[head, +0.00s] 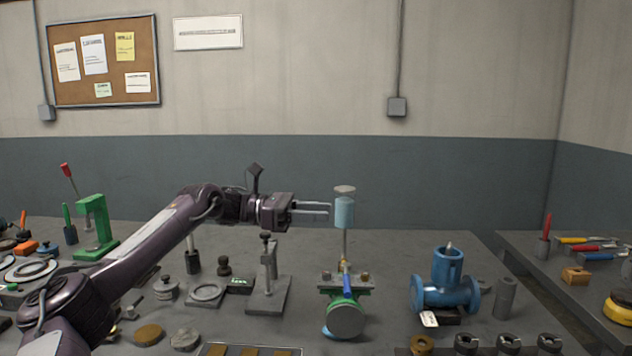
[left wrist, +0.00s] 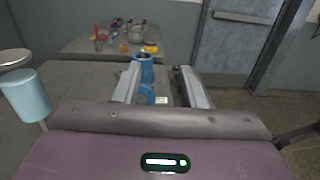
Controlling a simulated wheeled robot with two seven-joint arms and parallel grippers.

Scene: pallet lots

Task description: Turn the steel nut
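I cannot clearly pick out a steel nut in either view. A blue flanged valve body (head: 446,285) stands right of centre on the bench, with a small pale tip (head: 449,246) at its top, too small to make out. Several dark round notched parts (head: 509,343) line the front edge. My left gripper (head: 326,208) is open and empty, held level above the bench, just left of a light blue cylinder (head: 344,213) on a thin upright rod. In the left wrist view the blue valve body (left wrist: 146,70) shows beyond and between the spread fingers. My right gripper is not in view.
The light blue cylinder with a grey cap (head: 344,189) rises above a green valve (head: 346,318) with a blue lever. A grey stand (head: 268,285) and loose discs lie left of it. A second bench (head: 560,258) with tools is at right, across a gap.

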